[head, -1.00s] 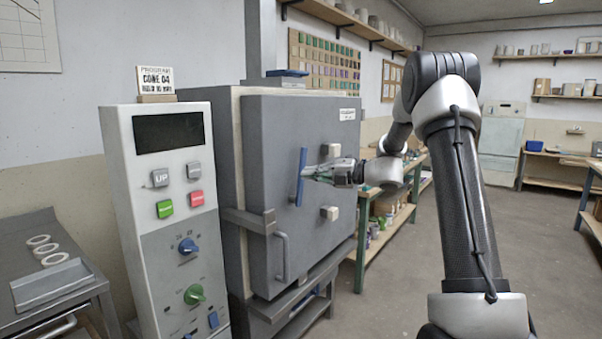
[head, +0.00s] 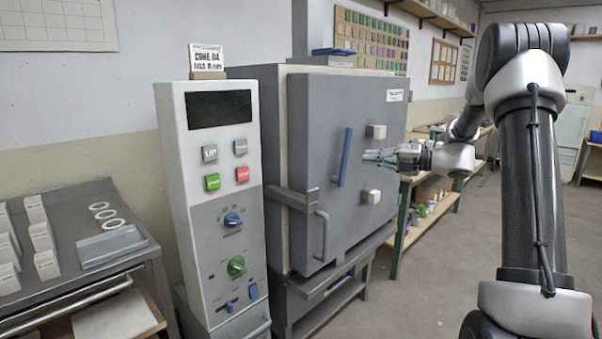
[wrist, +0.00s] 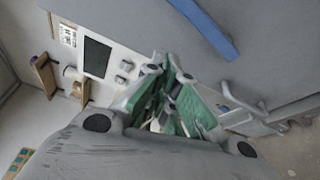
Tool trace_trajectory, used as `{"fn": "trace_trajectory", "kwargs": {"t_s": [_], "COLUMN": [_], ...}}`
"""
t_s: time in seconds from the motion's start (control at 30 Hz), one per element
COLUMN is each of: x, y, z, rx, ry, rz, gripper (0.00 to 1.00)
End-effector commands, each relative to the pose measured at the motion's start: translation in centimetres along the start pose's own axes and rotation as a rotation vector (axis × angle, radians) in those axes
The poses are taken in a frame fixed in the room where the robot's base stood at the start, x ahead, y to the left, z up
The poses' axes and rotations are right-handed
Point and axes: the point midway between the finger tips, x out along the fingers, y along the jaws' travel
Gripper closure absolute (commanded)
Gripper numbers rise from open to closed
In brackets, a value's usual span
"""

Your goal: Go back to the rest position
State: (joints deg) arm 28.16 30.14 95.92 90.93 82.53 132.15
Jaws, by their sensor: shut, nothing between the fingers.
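My gripper (head: 370,156) is stretched out in front of the kiln door in the head view, just right of the door's blue handle (head: 345,157). A small gap shows between the fingertips and the handle. In the wrist view my gripper (wrist: 172,75) has its green-padded fingers together at the tips and holds nothing. The blue handle (wrist: 205,28) also shows in the wrist view, above and apart from the fingers. The kiln door (head: 350,120) looks closed. My arm reaches in from the right side of the head view.
A control panel (head: 220,160) with buttons and knobs stands left of the kiln. A metal table (head: 90,240) with white blocks and rings is at far left. A green-legged workbench (head: 398,225) stands behind the kiln at right. Bare floor (head: 430,290) lies in front of the kiln.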

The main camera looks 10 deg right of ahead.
Motion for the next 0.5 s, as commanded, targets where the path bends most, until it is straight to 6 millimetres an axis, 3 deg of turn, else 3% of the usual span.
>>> {"fn": "trace_trajectory", "kwargs": {"t_s": [0.13,0.23,0.33,0.5], "x": [-0.2,-1.4,-4.1,-10.1], "y": [-0.9,-4.7,-8.3,-8.4], "z": [0.0,-2.6,-7.4,-16.9], "rx": [-0.235,-0.52,-0.86,-1.544], "ry": [0.006,0.104,0.308,0.834], "rz": [-0.035,-0.137,-0.228,-0.194], "gripper": [1.0,1.0,1.0,1.0]}}
